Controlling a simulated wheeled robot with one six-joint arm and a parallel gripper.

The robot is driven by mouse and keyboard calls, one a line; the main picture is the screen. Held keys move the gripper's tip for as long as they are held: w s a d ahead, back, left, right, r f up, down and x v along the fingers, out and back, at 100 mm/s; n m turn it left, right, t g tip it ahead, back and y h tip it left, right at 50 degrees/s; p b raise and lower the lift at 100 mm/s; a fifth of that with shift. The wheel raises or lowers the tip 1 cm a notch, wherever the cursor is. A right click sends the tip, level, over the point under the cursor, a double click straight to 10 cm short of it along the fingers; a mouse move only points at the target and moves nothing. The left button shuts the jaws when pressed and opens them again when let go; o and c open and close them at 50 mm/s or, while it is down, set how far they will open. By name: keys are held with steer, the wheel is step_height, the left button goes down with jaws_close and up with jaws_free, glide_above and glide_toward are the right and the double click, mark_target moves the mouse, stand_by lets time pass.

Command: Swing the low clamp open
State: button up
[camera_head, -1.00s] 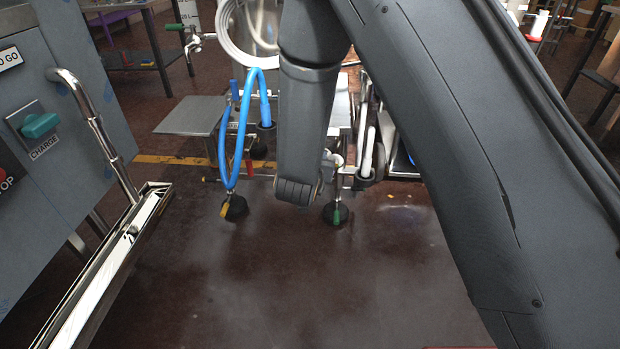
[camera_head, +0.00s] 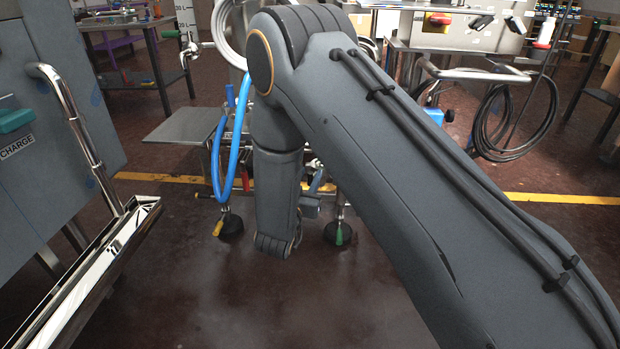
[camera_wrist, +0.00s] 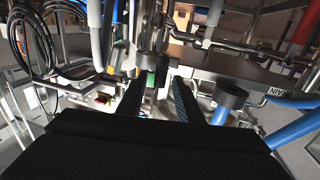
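My gripper (camera_wrist: 158,88) shows in the wrist view as two dark fingers pointing forward, with a gap between them and nothing visibly held. A small green part (camera_wrist: 152,78) by a grey cylinder lies beyond the gap; I cannot tell if it belongs to the clamp. Low on the machine are a green tab (camera_head: 339,237) by a dark foot and a yellow tab (camera_head: 219,228) by another. I cannot clearly identify the low clamp in either view.
A blue hose (camera_head: 219,170) loops down left of my arm. A grey side shelf (camera_head: 182,126) stands left of it. A grey cabinet (camera_head: 60,150) with a steel rail fills the left. A coiled black cable (camera_head: 510,125) hangs at right. The front floor is clear.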

steer(key=shift+w+d, duration=0.2)
steer(key=shift+w, duration=0.45)
jaws_close()
